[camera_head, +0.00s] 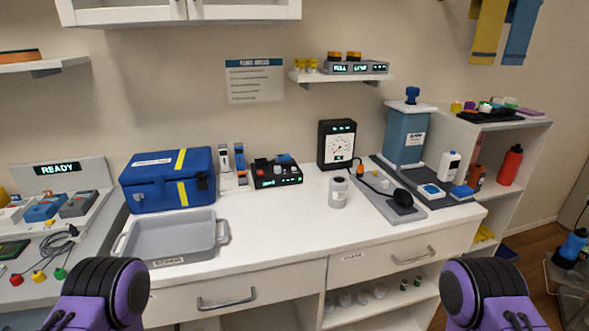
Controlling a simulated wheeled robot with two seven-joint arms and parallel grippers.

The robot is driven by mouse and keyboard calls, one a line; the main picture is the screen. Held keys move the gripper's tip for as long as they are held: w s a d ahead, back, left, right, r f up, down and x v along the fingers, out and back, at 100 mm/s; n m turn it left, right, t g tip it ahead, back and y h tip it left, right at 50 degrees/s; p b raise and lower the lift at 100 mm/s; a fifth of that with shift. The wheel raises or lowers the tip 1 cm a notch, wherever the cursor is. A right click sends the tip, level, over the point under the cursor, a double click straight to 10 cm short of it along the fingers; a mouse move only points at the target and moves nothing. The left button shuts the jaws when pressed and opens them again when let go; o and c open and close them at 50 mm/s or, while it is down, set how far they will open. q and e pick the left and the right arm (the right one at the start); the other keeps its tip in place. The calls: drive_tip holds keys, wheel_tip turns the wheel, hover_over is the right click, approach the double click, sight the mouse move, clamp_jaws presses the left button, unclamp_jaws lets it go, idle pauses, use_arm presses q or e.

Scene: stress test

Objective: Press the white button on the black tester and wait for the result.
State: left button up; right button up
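Two black devices stand at the back of the white counter. One is a low black box (277,174) with small green displays and coloured parts on top, including a red one and a pale one. The other is an upright black gauge unit (337,146) with a white dial and a green display. I cannot tell for sure which is the tester, and I cannot make out a white button clearly. Only purple and black parts of my two arms show at the bottom left and bottom right, well apart from both devices. Neither gripper's fingers are in view.
A blue case (167,192) and a grey tray (170,252) occupy the counter's left. A black bulb (402,197) and blue container (405,135) are at right. The counter's front middle is clear.

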use_arm(q)
clamp_jaws()
idle(0.5)
idle(0.9)
